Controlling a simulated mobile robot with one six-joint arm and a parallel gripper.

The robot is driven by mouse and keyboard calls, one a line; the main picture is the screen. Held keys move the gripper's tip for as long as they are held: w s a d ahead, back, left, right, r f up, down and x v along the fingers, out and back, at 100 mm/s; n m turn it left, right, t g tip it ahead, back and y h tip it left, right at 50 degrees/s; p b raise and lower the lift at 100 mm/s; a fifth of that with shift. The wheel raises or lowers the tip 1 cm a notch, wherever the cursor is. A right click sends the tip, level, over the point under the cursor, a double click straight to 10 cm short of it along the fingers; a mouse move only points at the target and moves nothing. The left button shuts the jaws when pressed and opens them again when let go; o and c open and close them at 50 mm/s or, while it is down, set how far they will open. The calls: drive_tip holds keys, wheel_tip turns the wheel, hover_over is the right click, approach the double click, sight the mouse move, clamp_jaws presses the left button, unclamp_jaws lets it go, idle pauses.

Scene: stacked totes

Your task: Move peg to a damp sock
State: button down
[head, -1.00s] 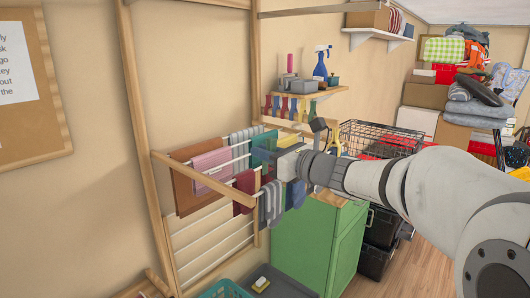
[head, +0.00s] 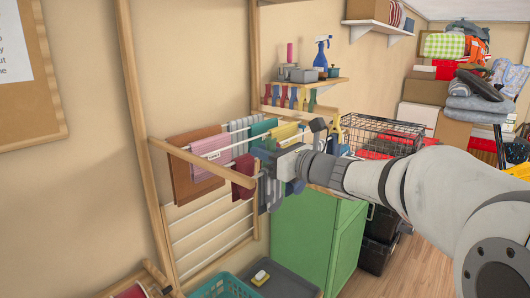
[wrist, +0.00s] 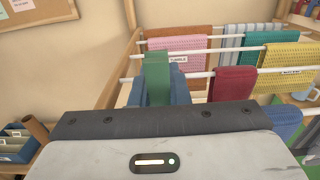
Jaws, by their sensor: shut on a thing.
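My gripper (wrist: 157,86) is shut on a green peg (wrist: 157,68), which stands up between its blue fingers in the wrist view. In the head view my gripper (head: 266,155) is at the drying rack (head: 186,154), beside a dark red sock-like cloth (head: 243,178). That cloth also hangs just right of the peg in the wrist view (wrist: 232,84). A greyish-blue hanging piece (head: 272,193) is partly hidden below the gripper. I cannot tell from their look which piece is damp. The peg is apart from the cloths in the wrist view.
Several coloured pegs (head: 292,97) hang under a small shelf (head: 312,88). A green cabinet (head: 302,238) and a teal basket (head: 225,288) stand below.

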drive_tip(key=c, duration=1.3)
unclamp_jaws()
drive_tip(key=shift+d, duration=0.1)
drive_tip(key=b+v, duration=0.1)
drive_tip(key=v, duration=0.7)
drive_tip(key=s+f+n+g+h, duration=0.5)
drive_tip(key=s+f+n+g, duration=0.1)
drive_tip(key=s+f+n, duration=0.7)
drive_tip(key=s+d+f+n+g+h, duration=0.2)
drive_tip(key=s+d+f+n+h, duration=0.7)
drive_tip(key=d+f+n, duration=0.2)
drive_tip(key=shift+d+f+n, duration=0.35)
drive_tip(key=shift+d+n, duration=0.2)
drive_tip(key=shift+n, duration=0.15)
